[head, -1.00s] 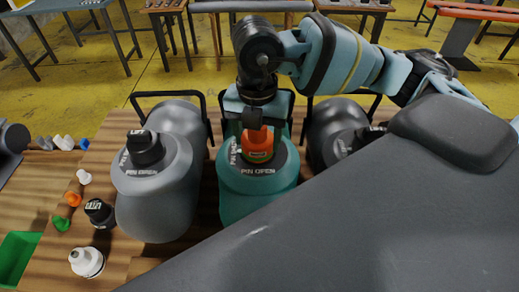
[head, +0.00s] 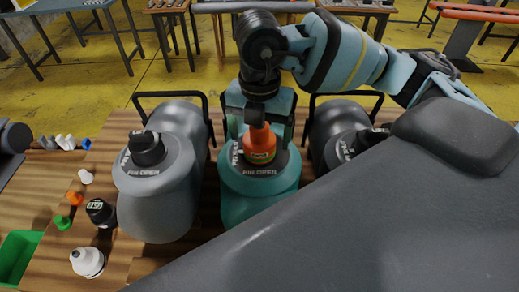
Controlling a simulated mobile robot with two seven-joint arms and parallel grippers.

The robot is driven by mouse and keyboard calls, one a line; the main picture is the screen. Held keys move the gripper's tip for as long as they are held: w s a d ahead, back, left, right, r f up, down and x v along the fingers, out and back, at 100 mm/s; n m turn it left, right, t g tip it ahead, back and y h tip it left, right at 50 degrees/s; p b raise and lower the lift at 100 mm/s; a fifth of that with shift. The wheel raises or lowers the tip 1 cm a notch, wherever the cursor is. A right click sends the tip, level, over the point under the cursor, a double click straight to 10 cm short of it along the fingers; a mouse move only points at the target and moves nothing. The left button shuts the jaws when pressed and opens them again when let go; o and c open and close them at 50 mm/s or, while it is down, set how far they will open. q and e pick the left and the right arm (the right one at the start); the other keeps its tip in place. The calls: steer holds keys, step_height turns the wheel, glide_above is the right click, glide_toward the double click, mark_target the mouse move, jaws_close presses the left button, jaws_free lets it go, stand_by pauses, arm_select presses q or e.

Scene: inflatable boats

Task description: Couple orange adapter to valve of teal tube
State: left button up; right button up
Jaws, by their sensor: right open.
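The teal tube (head: 258,197) stands in the middle of the table between two grey ones. The orange adapter (head: 260,148) sits upright on the dark valve at the top of the teal tube. How firmly it is seated cannot be told. My right gripper (head: 256,116) points down just above the adapter's narrow neck. It is open, and its fingertips are partly hidden against the dark parts behind.
A grey tube (head: 160,190) with a black valve stands on the left; another grey tube (head: 333,130) on the right is partly hidden by my own grey body. Small nozzles, a black cap (head: 100,212), a white cap (head: 87,262) and a green tray (head: 17,256) lie at left.

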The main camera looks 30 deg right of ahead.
step_height(320, 180, up, 7)
steer(key=shift+f, duration=0.1)
steer(key=shift+f, duration=0.1)
stand_by(0.6)
